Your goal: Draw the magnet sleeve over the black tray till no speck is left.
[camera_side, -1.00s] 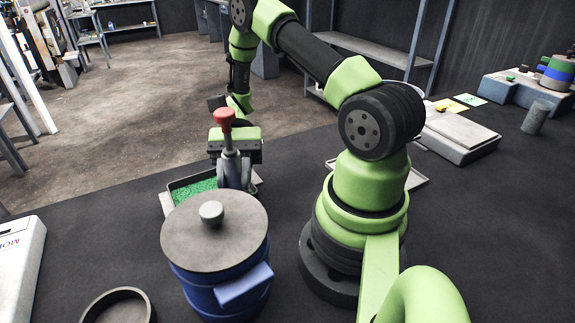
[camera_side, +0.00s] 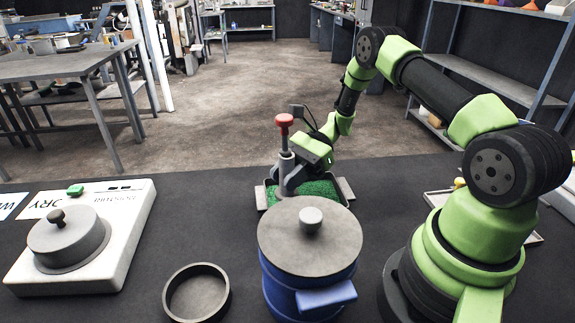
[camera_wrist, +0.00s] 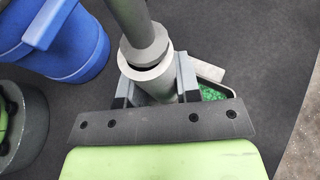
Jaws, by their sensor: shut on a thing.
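My gripper (camera_side: 291,172) is shut on the magnet sleeve, a grey upright tube with a rod and red knob (camera_side: 284,120) on top. In the wrist view the two fingers (camera_wrist: 153,84) clasp the grey sleeve (camera_wrist: 152,68) from both sides. The sleeve stands over the left part of a dark-rimmed tray (camera_side: 263,196) holding green granules (camera_side: 318,188). Some granules also show beside the sleeve in the wrist view (camera_wrist: 212,93). The sleeve's lower end is partly hidden, so I cannot tell whether it touches the granules. I cannot make out separate specks.
A blue drum (camera_side: 308,290) with a grey lid stands just in front of the tray. A round dark dish (camera_side: 197,292) lies left of it. A white scale-like box (camera_side: 125,225) with a knobbed grey lid (camera_side: 68,240) is at left. Dark mat between them is clear.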

